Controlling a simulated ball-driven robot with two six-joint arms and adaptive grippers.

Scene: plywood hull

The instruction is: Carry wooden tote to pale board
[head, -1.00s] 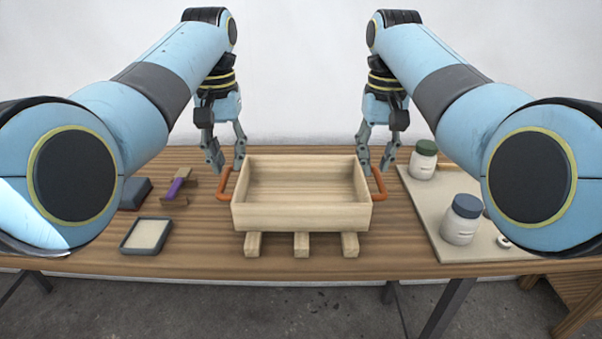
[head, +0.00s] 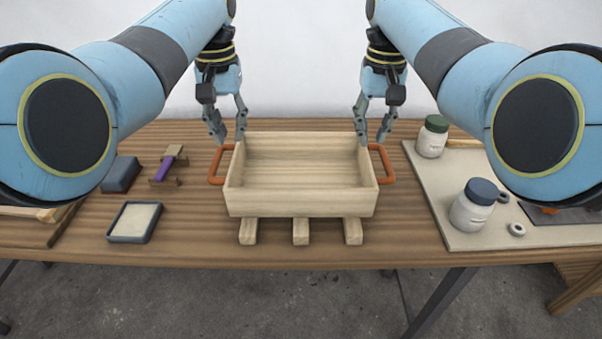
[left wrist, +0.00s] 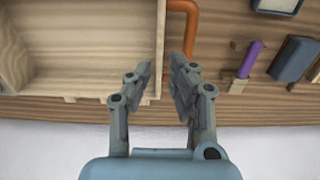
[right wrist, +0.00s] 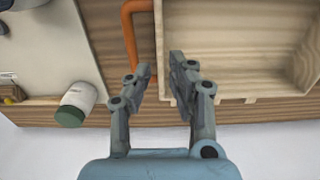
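The wooden tote (head: 300,204) is an empty open box with an orange handle on each side. It rests on several short wooden blocks on the table. My left gripper (head: 229,140) is open above and behind the left handle (head: 217,166); in the left wrist view its fingers (left wrist: 160,75) are apart near that handle. My right gripper (head: 372,140) is open above and behind the right handle (head: 384,164); in the right wrist view its fingers (right wrist: 160,70) are apart near the handle. The pale board (head: 455,232) lies at the table's right.
On the pale board stand a green-lidded jar (head: 432,137) and a blue-lidded jar (head: 474,206), with a small ring (head: 516,229). Left of the tote lie a shallow tray (head: 134,222), a dark block (head: 121,174) and a purple-handled tool (head: 168,165).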

